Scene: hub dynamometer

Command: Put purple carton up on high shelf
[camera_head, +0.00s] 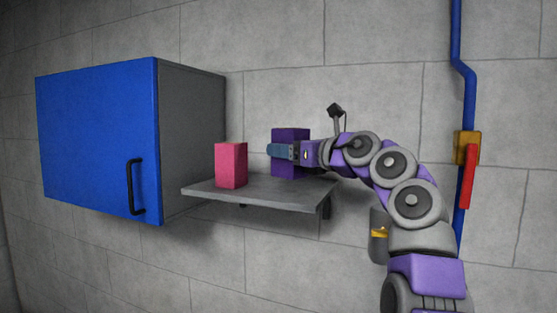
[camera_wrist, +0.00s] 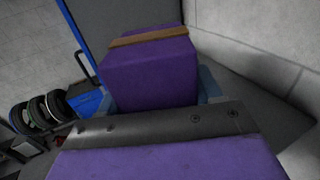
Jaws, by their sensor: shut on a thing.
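The purple carton (camera_head: 290,169) stands upright at the grey wall shelf (camera_head: 258,196), towards its back right. I cannot tell whether its base touches the shelf or hangs just above it. My gripper (camera_head: 279,151) reaches in from the right and is shut on the carton around its middle. In the wrist view the carton (camera_wrist: 150,78), with a brown strip across its top, sits between the blue fingers of my gripper (camera_wrist: 157,97). The gripper hides part of the carton's side.
A pink carton (camera_head: 231,165) stands on the shelf, left of the purple one. A blue-doored cabinet (camera_head: 100,140) with a black handle borders the shelf's left. A blue pipe (camera_head: 456,40) with a red lever (camera_head: 467,177) runs down the wall at right. Dark wheels (camera_wrist: 42,113) show in the wrist view.

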